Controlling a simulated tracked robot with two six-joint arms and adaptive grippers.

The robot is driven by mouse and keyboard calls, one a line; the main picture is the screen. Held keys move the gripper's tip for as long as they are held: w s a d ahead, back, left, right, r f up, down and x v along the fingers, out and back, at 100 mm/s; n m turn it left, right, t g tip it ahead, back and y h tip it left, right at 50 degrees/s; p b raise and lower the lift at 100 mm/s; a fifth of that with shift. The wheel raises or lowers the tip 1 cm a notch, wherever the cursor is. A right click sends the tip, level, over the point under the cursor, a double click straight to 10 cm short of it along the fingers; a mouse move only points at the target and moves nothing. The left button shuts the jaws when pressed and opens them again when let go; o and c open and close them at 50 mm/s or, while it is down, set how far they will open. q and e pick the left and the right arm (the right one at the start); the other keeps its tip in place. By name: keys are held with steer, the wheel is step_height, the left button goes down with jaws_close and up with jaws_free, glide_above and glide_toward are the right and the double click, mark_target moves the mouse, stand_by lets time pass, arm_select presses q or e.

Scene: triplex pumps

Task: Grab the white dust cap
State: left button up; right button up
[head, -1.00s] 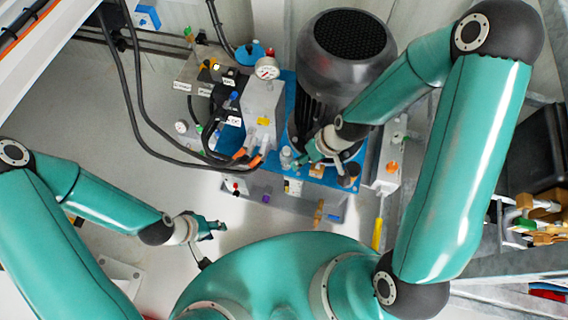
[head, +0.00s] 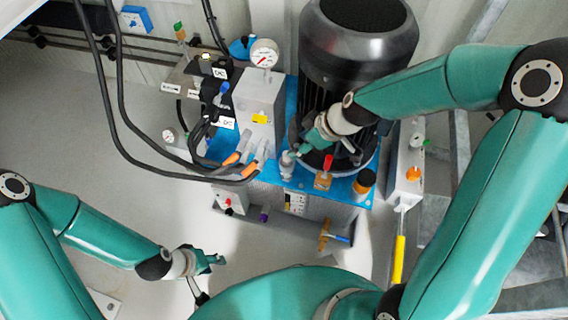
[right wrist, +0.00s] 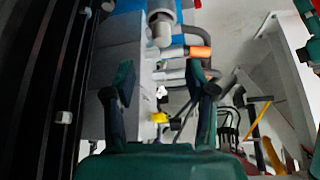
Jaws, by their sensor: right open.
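A small white piece (right wrist: 162,92), which looks like the white dust cap, shows in the right wrist view between my right gripper's fingers, beyond their tips, beside the pale pump block. I cannot pick it out surely in the head view. My right gripper (right wrist: 167,88) is open and empty. In the head view my right gripper (head: 303,148) hangs before the dark motor, close to a pale grey fitting (head: 287,164). My left gripper (head: 221,259) is low on the left, over the floor, far from the pump; its jaw opening is unclear.
The dark motor (head: 356,45) rises close beside my right gripper. The pump block (head: 257,97) carries a gauge (head: 264,53), and black hoses (head: 120,130) with orange connectors (head: 250,169) run to it. A red-handled valve (head: 324,176) and black-orange cap (head: 364,182) stand nearby.

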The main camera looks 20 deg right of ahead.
mark_target(286, 152)
steer(key=x, duration=0.3)
steer(key=shift+f+b, duration=0.25)
steer(key=shift+b, duration=0.15)
steer(key=b+x, duration=0.1)
steer(key=x, duration=0.1)
steer(key=b+x, duration=0.1)
steer(key=x, duration=0.1)
steer(key=shift+s+d+f, duration=0.1)
steer(key=shift+s+f, duration=0.05)
steer(key=shift+f, duration=0.25)
steer(key=shift+w+a+f, duration=0.2)
steer(key=shift+f, duration=0.15)
jaws_close()
